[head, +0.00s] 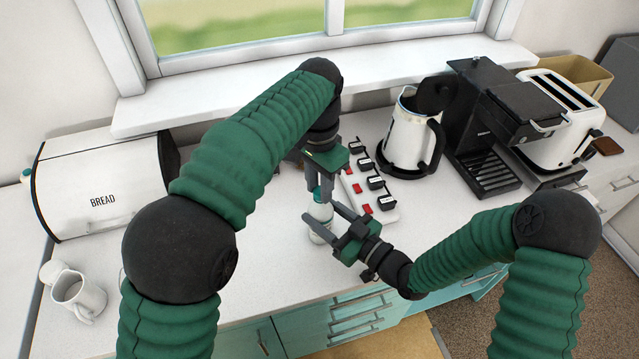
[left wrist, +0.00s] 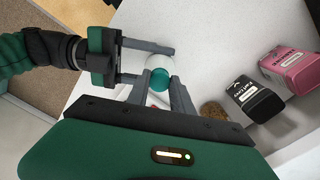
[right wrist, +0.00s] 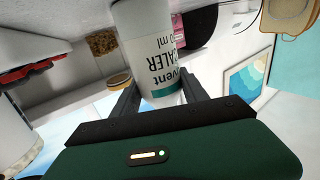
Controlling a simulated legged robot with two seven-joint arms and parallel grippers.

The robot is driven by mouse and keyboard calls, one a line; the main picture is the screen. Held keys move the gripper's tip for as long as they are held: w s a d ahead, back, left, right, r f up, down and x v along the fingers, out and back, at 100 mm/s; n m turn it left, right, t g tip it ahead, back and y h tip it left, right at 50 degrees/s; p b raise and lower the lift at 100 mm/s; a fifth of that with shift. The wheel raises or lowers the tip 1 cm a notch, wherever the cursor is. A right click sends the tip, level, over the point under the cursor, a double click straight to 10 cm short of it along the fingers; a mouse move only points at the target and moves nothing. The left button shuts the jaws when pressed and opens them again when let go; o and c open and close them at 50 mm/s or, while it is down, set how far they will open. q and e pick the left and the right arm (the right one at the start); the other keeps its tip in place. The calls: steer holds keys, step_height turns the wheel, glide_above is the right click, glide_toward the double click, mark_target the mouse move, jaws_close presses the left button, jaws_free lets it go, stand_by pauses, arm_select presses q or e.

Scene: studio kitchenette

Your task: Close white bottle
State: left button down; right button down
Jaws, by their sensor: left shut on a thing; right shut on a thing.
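The white bottle (head: 320,222) stands upright near the counter's front edge, with a teal cap (head: 319,196) at its top. My left gripper (head: 319,190) points down from above, with its fingers shut on the cap. In the left wrist view I look down on the round teal cap (left wrist: 160,80) between the fingertips, over the white bottle top (left wrist: 158,62). My right gripper (head: 330,226) comes in from the right, its fingers shut around the bottle's body. In the right wrist view the bottle (right wrist: 145,40) fills the space between the fingers, its printed label partly out of frame.
A white power strip (head: 351,185) with red switches lies just behind the bottle. A kettle (head: 404,138), coffee machine (head: 482,178) and toaster (head: 552,148) stand at the back right. A bread bin (head: 100,180) and white jug (head: 80,292) are at left.

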arm_select(q)
steer(key=m, duration=0.4)
steer(key=shift+w+a+m, duration=0.1)
steer(key=shift+m, duration=0.3)
steer(key=m, duration=0.3)
steer(key=shift+m, duration=0.3)
steer(key=m, duration=0.6)
steer(key=shift+w+m, duration=0.25)
steer(key=shift+m, duration=0.05)
steer(key=m, duration=0.7)
steer(key=shift+w, duration=0.1)
steer(key=m, duration=0.9)
steer(key=shift+d+m, duration=0.2)
steer(key=shift+m, duration=0.2)
steer(key=c, duration=1.1)
jaws_free()
